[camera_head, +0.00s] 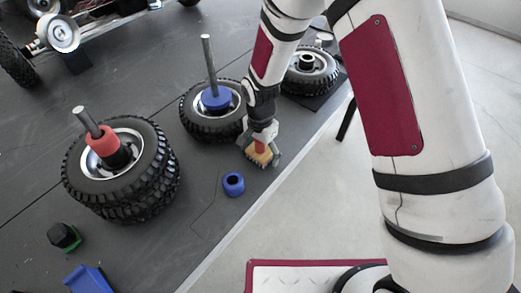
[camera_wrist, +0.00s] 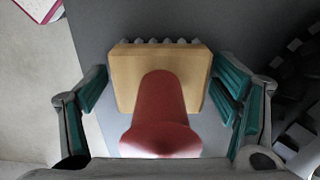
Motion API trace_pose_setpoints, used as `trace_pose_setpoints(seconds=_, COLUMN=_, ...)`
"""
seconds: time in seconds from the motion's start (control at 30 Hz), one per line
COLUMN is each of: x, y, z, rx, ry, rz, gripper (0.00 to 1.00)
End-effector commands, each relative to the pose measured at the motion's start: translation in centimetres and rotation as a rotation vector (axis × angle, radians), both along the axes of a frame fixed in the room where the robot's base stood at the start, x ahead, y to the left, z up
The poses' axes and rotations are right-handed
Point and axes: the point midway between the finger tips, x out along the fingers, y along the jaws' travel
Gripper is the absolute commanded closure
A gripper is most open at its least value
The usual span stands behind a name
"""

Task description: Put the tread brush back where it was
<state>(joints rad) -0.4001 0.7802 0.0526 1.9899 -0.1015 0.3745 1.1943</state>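In the head view the tread brush (camera_head: 259,156) is at the table's right edge, beside the middle wheel. My gripper (camera_wrist: 160,95) is open, with one teal-padded finger on each side of the brush. Gaps show between the pads and the block. In the head view my gripper (camera_head: 262,145) is directly over the brush and partly hides it. Whether the brush rests on the table is hard to tell.
A blue ring (camera_head: 233,184) lies near the brush on the dark table (camera_head: 200,235). A wheel with a blue hub and upright rod (camera_head: 205,120) stands left of my gripper. Stacked tyres (camera_head: 120,185) stand farther left, and another wheel (camera_head: 310,75) lies behind. Floor is right of the edge.

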Motion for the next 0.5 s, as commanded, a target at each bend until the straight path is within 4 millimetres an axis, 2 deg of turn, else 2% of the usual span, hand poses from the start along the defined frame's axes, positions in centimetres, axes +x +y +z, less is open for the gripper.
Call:
trace_pose_setpoints(seconds=0.27, x=0.0, y=0.0, z=0.2, rx=0.000, ry=0.000, rz=0.000, gripper=0.18)
trace_pose_setpoints(seconds=0.37, x=0.1, y=0.0, z=1.0, rx=0.001, ry=-0.002, rz=0.000, gripper=0.18)
trace_pose_setpoints(seconds=0.5, x=0.1, y=0.0, z=3.2, rx=0.002, ry=-0.004, rz=0.000, gripper=0.18)
